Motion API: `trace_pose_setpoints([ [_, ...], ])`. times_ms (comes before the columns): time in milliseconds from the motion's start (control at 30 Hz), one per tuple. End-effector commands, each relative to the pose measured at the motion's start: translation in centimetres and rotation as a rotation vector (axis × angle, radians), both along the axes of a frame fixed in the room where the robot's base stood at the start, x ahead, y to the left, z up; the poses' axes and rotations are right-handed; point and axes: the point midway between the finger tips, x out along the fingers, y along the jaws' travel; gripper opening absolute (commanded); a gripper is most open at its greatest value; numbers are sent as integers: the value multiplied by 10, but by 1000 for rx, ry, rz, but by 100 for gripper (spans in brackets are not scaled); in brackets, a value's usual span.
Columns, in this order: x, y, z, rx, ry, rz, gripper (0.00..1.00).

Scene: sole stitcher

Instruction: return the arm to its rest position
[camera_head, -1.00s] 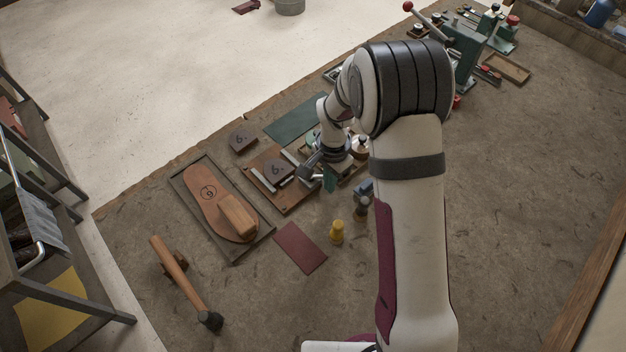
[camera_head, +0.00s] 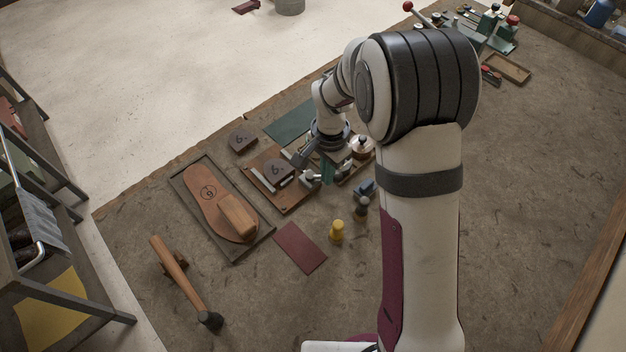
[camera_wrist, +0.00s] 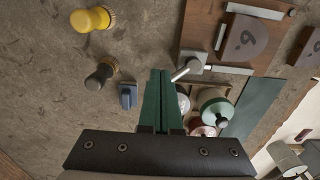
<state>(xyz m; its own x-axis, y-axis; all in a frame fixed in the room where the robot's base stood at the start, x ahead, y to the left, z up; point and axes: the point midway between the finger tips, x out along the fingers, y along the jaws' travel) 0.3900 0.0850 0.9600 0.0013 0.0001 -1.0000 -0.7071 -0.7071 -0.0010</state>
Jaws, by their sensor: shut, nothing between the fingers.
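My gripper (camera_head: 328,176) hangs over the bench just right of the wooden fixture board, and my forearm and wrist above it partly hide the area. In the wrist view the two green fingers of my gripper (camera_wrist: 160,72) are together with nothing between them.
A tray (camera_head: 187,200) holds a brown sole with a wooden block. A hammer (camera_head: 180,272), a maroon sheet (camera_head: 300,247) and a yellow-topped tool (camera_head: 337,232) lie in front.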

Motion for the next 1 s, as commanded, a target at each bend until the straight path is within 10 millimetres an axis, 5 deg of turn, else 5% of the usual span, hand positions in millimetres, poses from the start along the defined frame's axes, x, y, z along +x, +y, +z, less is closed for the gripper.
trace_pose_setpoints([
  [467,-1,0,17,0,1,1,0],
  [1000,-52,45,17,1,1,0,0],
])
